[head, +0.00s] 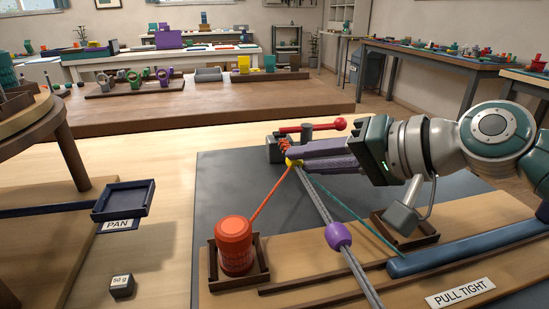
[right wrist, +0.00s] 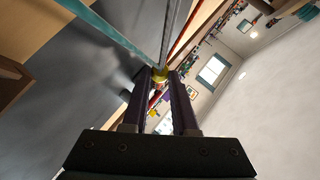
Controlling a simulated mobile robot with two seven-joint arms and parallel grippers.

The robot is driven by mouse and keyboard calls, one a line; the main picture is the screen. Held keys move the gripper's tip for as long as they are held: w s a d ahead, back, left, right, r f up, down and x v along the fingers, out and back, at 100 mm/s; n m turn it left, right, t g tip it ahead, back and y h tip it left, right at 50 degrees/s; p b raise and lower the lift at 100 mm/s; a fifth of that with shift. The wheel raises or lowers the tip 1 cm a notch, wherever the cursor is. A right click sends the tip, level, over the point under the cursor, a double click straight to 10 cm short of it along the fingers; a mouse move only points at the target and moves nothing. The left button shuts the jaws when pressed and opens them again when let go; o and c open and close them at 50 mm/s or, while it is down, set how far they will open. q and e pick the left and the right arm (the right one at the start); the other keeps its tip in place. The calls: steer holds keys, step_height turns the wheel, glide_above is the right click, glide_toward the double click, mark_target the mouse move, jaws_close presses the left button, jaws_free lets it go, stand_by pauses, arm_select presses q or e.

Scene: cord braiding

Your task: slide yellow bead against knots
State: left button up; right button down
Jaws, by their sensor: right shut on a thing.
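The yellow bead (head: 293,163) sits on the grey cords (head: 312,192) near the clamp end. My right gripper (head: 291,156) is shut on it, its purple fingers reaching in from the right. In the right wrist view the bead (right wrist: 160,73) shows between the fingertips. Beyond the bead, a small red-orange braided part (head: 285,145), apparently the knots, lies by the dark clamp (head: 276,149). The fingers partly hide this area, so I cannot tell whether bead and knots touch. A purple bead (head: 339,235) is lower on the cords. My left gripper is not in view.
A red spool (head: 235,245) stands in a wooden holder, its red cord running to the bead. A teal cord (head: 350,213) runs right. A red-handled lever (head: 318,127) tops the clamp. A dark pan (head: 125,200) and a 50 g weight (head: 122,285) are at left.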

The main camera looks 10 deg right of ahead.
steer(key=c, duration=0.7)
jaws_free()
steer(key=shift+s, duration=0.1)
steer(key=shift+s+d+r, duration=0.2)
steer(key=shift+d, duration=0.05)
steer(key=p+v, duration=0.1)
steer(key=v, duration=0.6)
steer(key=shift+s+d+r+p, duration=0.1)
steer(key=shift+s+d+p, duration=0.1)
steer(key=shift+s+p, duration=0.15)
steer(key=shift+s+d+r, duration=0.35)
steer(key=shift+s+d, duration=0.05)
steer(key=shift+a, duration=0.1)
